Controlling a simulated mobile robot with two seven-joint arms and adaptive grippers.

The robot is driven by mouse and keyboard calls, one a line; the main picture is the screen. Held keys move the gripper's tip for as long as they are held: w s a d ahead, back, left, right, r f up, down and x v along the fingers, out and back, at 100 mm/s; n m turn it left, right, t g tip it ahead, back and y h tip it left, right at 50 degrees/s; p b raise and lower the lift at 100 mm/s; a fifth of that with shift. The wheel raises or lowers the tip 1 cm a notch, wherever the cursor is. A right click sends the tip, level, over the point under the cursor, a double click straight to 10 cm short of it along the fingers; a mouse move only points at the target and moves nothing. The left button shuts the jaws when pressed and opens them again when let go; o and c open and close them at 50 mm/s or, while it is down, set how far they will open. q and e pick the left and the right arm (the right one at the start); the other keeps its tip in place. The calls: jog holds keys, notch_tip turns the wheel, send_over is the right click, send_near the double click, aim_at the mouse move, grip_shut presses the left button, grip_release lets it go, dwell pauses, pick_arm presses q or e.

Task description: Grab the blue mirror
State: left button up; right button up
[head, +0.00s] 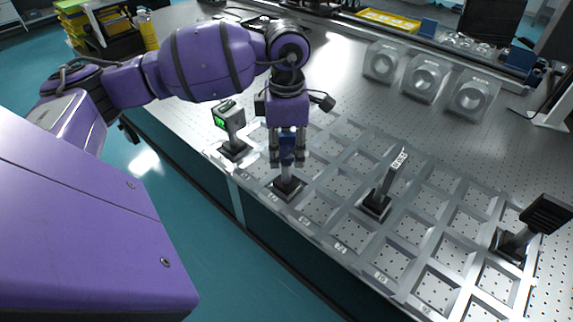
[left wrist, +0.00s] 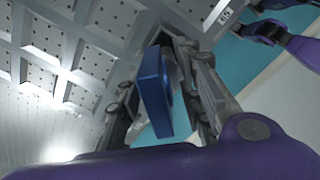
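The blue mirror (head: 287,146) stands upright on a post with a dark square base in a front cell of the metal grid rack (head: 341,248). My left gripper (head: 288,158) points down over it, with one finger on each side of the blue head. In the left wrist view the blue mirror (left wrist: 154,92) is between the two fingers, which are spread and look apart from its faces. The fingers partly hide the mirror in the head view. My right gripper is not in view.
A device with a green screen (head: 229,118) stands left of the gripper. A post with a labelled plate (head: 387,182) and a black-headed mount (head: 543,215) stand to the right. Several grey round-fronted units (head: 425,78) line the back. Most grid cells are empty.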

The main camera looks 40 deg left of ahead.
pick_arm(q)
grip_shut()
jog(key=shift+r, duration=0.2)
dwell(0.3)
